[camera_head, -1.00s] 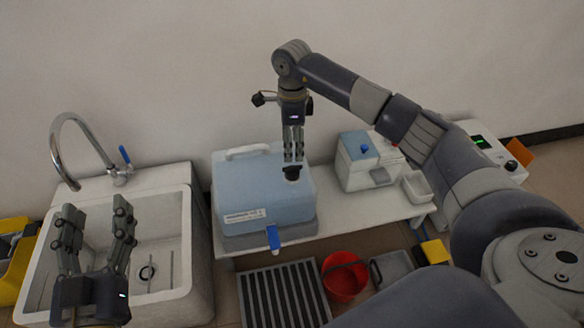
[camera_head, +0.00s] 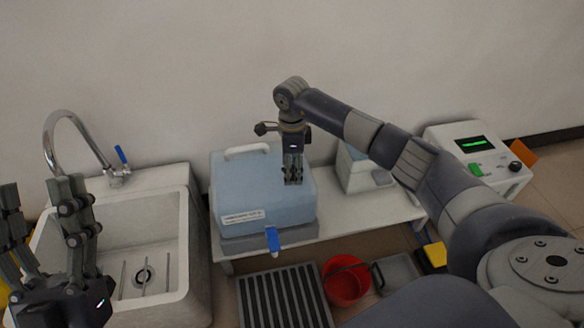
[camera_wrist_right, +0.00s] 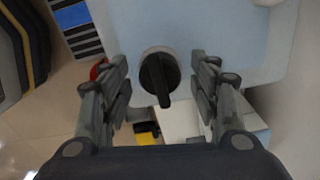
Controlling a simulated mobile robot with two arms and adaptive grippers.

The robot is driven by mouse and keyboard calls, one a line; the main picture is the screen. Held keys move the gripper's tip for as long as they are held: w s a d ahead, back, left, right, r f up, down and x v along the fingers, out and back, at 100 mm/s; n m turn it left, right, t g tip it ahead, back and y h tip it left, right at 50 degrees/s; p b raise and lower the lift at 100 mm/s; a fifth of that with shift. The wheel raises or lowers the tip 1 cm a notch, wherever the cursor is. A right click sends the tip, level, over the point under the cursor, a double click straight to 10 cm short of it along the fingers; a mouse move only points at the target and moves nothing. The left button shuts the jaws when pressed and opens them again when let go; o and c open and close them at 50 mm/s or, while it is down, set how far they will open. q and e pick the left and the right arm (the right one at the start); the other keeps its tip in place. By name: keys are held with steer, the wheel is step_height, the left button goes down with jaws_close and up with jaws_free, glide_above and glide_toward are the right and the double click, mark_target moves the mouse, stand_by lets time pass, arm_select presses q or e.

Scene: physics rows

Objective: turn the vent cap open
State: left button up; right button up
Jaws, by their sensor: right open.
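The vent cap (camera_wrist_right: 158,78) is a black round knob with a raised bar, on top of the pale blue container (camera_head: 262,190). In the right wrist view the bar points toward the bottom of the picture. My right gripper (camera_head: 293,183) points down over the container's top; in the head view it hides the cap. In the right wrist view my right gripper's open fingers (camera_wrist_right: 159,68) stand on either side of the cap, with a gap showing on each side. My left gripper (camera_head: 38,188) is open and empty at the left edge, in front of the sink.
The sink (camera_head: 180,240) with its tap (camera_head: 75,118) is left of the container. A blue-handled spigot (camera_head: 273,239) is on the container's front. A white-and-blue box (camera_head: 352,172) and a device with a green display (camera_head: 474,146) stand right. A red bucket (camera_head: 345,287) is on the floor.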

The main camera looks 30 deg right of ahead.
steer(key=shift+c, duration=0.5)
steer(key=c, duration=1)
steer(key=shift+o, duration=0.2)
